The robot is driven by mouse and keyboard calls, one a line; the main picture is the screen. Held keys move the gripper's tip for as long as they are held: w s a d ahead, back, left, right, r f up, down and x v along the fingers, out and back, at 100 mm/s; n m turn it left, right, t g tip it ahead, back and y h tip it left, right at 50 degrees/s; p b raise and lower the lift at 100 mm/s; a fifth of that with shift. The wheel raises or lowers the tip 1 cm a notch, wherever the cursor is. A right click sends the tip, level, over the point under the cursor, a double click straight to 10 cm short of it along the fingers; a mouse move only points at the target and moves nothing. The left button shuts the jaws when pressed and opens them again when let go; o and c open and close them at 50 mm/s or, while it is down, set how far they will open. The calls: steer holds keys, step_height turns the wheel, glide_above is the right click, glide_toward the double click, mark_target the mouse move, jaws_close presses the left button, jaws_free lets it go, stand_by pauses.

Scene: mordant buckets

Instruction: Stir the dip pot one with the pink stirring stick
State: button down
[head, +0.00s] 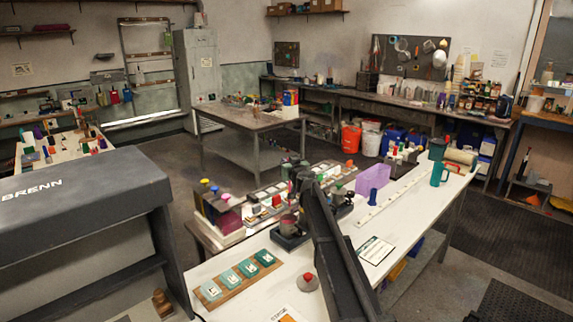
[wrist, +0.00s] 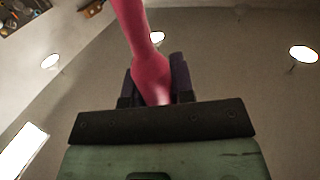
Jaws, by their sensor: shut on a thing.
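In the wrist view my gripper (wrist: 153,88) is shut on the pink stirring stick (wrist: 135,28). The stick's thick end sits between the two dark fingers, and its shaft runs up out of the frame. The wrist view faces the ceiling, so no pot shows there. In the head view my dark arm crosses the near white table, and I cannot make out the stick or the fingertips. A small reddish pot (head: 289,223) on a dark base stands just left of my arm. I cannot tell whether it is dip pot one, or whether the stick is in any pot.
Teal-topped tiles on a wooden strip (head: 237,276) lie at the front left of the table. A grey dome with a red knob (head: 307,281) and a white card (head: 375,250) lie near my arm. A blue cylinder (head: 372,197) and teal mug (head: 438,174) stand further right.

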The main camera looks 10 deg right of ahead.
step_height(320, 180, down, 13)
steer(key=b, duration=1.2)
steer(key=shift+a+b, duration=0.15)
steer(key=shift+b, duration=0.2)
steer(key=shift+s, duration=0.1)
